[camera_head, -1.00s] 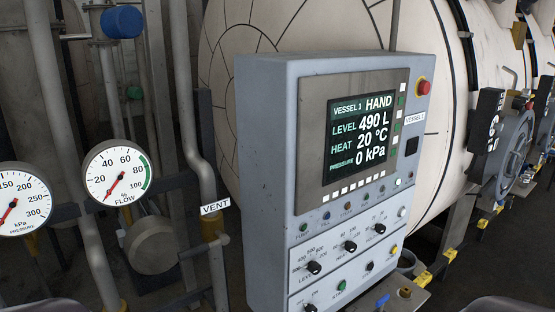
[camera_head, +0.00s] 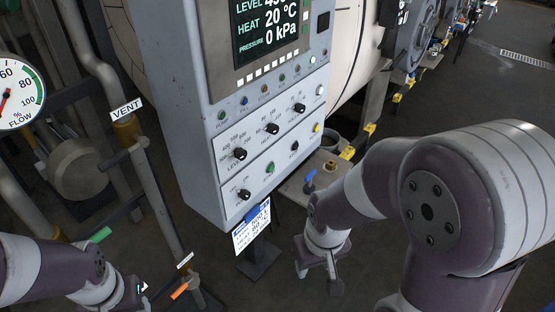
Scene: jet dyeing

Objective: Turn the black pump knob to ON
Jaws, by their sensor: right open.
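The grey control panel (camera_head: 185,110) stands in the middle, with its screen cut off at the top. A black knob (camera_head: 243,194) with a small two-position scale sits at the lower left of its bottom section; its lettering is too small to read surely. This is likely the pump knob. My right gripper (camera_head: 318,279) is open and empty, pointing down, below and right of the panel and apart from it. My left gripper (camera_head: 138,292) is at the lower left, small and partly hidden, so its jaws are unclear.
Three black knobs, including the level knob (camera_head: 239,153), form a row above. A blue-handled valve (camera_head: 309,181) stands right of the panel. Pipes with a VENT label (camera_head: 126,108) rise at left.

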